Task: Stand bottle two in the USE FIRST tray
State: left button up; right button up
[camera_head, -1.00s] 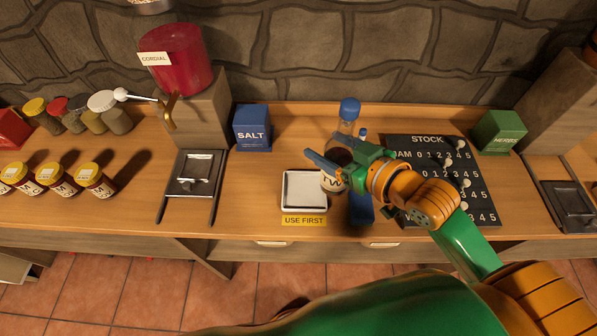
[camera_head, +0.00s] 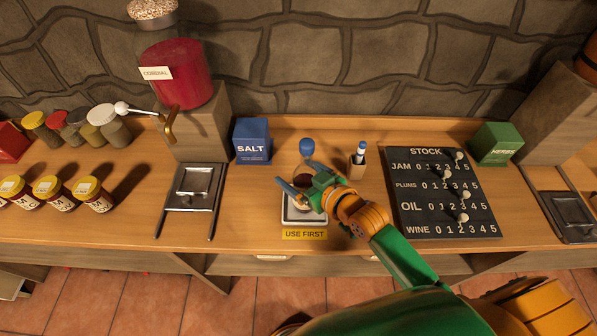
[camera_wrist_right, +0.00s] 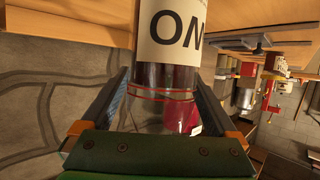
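The bottle with a blue cap (camera_head: 307,147) is held by my right gripper (camera_head: 302,192) over the USE FIRST tray (camera_head: 290,219), a small square tray at the counter's front. In the right wrist view the bottle (camera_wrist_right: 168,78) is between the two fingers, and its label shows large upside-down letters, partly cut off. The gripper and wrist hide the bottle's lower part in the head view. I cannot tell whether its base touches the tray. The bottle looks about upright. My left gripper is not in view.
A blue SALT box (camera_head: 252,141) stands behind left. Left are a metal plate (camera_head: 192,187), the red cordial container (camera_head: 178,75) and several jars.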

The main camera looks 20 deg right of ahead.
jog(key=shift+r, duration=0.15)
jog(key=v, duration=1.2)
